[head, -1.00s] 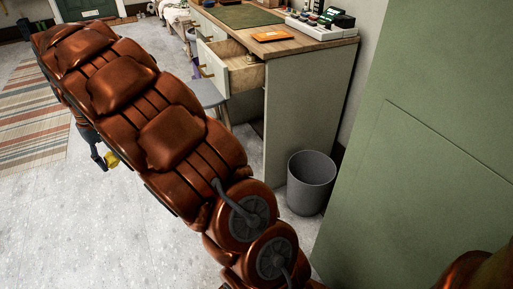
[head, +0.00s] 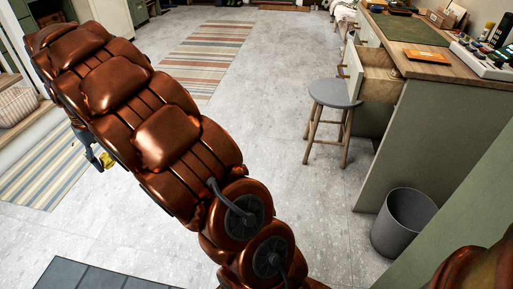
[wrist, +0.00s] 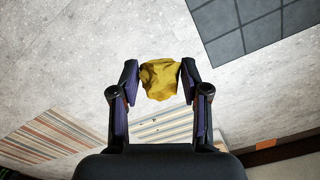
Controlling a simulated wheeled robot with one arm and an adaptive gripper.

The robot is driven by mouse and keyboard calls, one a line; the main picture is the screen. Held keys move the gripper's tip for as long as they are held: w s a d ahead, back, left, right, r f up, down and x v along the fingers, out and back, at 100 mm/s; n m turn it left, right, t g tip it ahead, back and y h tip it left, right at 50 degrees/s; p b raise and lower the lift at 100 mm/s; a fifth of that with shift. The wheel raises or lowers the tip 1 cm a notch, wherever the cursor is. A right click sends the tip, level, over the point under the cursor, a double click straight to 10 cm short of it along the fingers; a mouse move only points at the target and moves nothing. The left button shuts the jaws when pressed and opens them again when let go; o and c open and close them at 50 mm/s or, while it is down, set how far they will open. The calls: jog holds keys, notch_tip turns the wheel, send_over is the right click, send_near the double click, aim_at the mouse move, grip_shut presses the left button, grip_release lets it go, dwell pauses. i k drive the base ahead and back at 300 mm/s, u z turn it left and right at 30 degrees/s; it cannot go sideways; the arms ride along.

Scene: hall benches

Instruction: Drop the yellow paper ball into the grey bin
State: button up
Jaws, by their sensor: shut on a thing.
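My gripper (wrist: 160,82) is shut on the yellow paper ball (wrist: 160,77), which sits between its two fingertips in the wrist view. The ball is held above the pale floor. The grey bin (head: 403,222) stands on the floor at the lower right of the head view, beside the end of the desk. It is far from my gripper. Its inside is mostly out of sight.
A desk (head: 440,130) with an open drawer (head: 379,80) stands at the right, a grey stool (head: 335,93) in front of it. A green panel (head: 470,195) is close to the bin's right. Striped rugs (head: 208,55) and a dark tiled mat (head: 85,275) lie on the floor. Open floor lies mid-view.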

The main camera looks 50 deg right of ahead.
aim_at(392, 255)
jog(key=i, duration=1.2)
jog(key=z, duration=3.75)
jog(key=i, duration=0.5)
jog(key=u, duration=0.05)
